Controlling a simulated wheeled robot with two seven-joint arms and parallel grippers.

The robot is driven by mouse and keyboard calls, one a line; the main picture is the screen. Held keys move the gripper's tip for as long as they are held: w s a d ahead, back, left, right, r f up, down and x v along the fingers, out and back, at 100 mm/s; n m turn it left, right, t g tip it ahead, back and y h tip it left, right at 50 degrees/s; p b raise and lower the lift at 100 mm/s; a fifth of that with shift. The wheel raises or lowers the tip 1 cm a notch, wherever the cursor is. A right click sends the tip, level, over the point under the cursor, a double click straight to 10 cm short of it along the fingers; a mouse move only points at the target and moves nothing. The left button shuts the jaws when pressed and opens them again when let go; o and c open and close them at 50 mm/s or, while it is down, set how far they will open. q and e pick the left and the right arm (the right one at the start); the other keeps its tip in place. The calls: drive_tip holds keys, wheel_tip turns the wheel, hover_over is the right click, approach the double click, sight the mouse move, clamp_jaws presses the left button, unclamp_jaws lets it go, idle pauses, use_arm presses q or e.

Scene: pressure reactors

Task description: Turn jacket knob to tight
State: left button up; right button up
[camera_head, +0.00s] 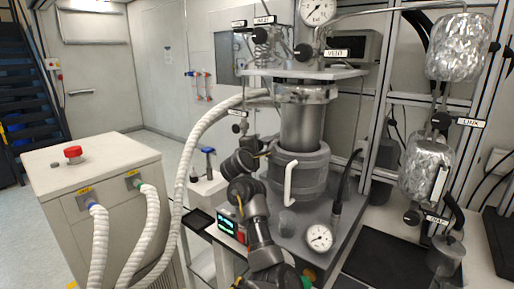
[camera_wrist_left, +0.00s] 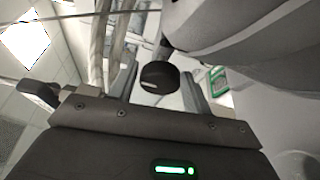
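A round black knob (camera_wrist_left: 158,75) with a light mark on its face shows in the left wrist view, beside a large grey curved body. I take it to be the jacket knob. My left gripper (camera_wrist_left: 158,90) is open. Its two grey fingers stand on either side of the knob, with visible gaps. In the head view my left gripper (camera_head: 266,146) is at the left side of the reactor's grey jacket (camera_head: 308,172). There the fingertips are small and the knob cannot be made out clearly. My right gripper is not in view.
A white hose (camera_head: 199,132) arches left of my arm. A white bent pipe (camera_head: 289,186) and a round gauge (camera_head: 319,238) are right of it. A small display box (camera_head: 228,226) stands close by the arm. A white cabinet (camera_head: 100,195) is at left.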

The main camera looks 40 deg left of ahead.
use_arm(q)
drive_tip(key=v, duration=1)
drive_tip(key=shift+s+b, duration=0.4)
drive_tip(key=shift+b, duration=0.05)
drive_tip(key=shift+w+d+f, duration=0.1)
drive_tip(key=shift+d, duration=0.1)
